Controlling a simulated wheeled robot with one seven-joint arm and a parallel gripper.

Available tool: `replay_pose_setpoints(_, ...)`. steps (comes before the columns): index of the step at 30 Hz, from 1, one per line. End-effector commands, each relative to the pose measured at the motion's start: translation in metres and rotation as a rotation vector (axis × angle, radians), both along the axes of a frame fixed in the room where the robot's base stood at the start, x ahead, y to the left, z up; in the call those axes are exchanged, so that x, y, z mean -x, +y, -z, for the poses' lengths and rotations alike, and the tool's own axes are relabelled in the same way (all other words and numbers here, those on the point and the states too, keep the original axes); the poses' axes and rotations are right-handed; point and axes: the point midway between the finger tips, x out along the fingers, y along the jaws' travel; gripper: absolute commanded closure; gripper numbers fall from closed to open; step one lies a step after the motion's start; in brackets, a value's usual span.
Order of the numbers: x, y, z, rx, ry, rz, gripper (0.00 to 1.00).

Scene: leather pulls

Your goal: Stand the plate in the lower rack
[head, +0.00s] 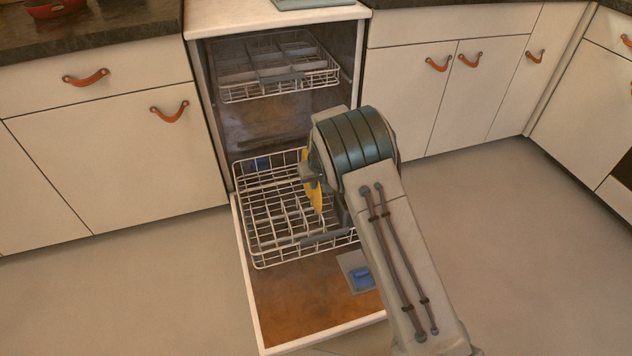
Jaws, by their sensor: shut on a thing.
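The lower rack (268,222) is a white wire rack, pulled out over the open dishwasher door. The yellow plate (314,196) shows edge-on, nearly upright, at the right part of the lower rack. My gripper (308,174) is shut on the plate near its upper edge. My arm comes from the lower right and hides the rack's right side and part of the plate. I cannot tell whether the plate's lower edge touches the rack wires.
The upper rack (280,84) sits inside the dishwasher above. The open door (310,312) lies low in front, with a blue dispenser lid (362,278) on it. White cabinets with leather pulls (170,112) stand on both sides. The floor (130,290) is clear.

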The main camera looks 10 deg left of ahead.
Motion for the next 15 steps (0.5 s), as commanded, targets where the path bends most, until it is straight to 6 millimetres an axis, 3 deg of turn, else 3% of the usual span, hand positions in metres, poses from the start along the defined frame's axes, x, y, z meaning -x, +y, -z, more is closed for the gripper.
replay_pose_setpoints(15,-0.001,0.000,0.038,-0.001,-0.003,0.000,1.00)
